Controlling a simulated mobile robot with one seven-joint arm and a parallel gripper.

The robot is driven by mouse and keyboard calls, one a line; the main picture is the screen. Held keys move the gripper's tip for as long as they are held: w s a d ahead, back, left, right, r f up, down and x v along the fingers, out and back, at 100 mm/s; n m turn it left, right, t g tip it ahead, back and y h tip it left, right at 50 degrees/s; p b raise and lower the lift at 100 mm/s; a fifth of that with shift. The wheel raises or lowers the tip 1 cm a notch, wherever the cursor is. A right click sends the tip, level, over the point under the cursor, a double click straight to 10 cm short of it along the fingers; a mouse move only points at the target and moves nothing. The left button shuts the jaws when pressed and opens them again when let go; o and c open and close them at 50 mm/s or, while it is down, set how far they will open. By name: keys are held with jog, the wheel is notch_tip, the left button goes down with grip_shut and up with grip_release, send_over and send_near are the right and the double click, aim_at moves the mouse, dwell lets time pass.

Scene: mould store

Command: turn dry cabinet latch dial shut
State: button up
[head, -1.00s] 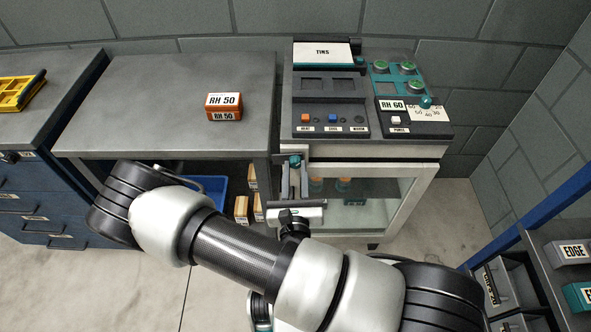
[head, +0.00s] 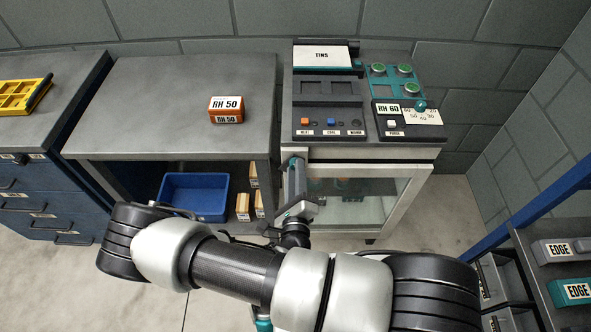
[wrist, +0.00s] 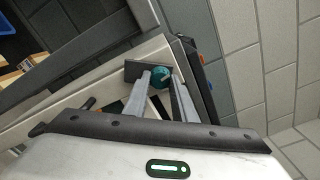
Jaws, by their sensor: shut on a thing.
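The dry cabinet (head: 408,200) has a pale frame and a glass door, below the counter with the panels. Its latch dial (wrist: 160,77) is a small teal knob on a dark plate at the frame's edge in the wrist view. My gripper (wrist: 161,74) has one finger on each side of the dial and is shut on it. In the head view my gripper (head: 293,162) reaches up to the cabinet's front left edge and hides most of the dial. The door looks flush with the frame, though I cannot tell whether the latch is fully turned.
A blue bin (head: 194,198) and several small boxes are on the shelf below. A blue-framed rack (head: 545,215) with EDGE boxes stands at right. Open floor lies between cabinet and rack.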

jog(key=n+p, duration=0.1)
jog(key=n, duration=0.5)
jog(key=shift+n, duration=0.3)
dwell(0.4)
jog(key=o, duration=1)
jog(key=shift+o, duration=0.2)
jog(key=s, duration=1.7)
jog(key=shift+s+a, duration=0.2)
jog(key=shift+a, duration=0.05)
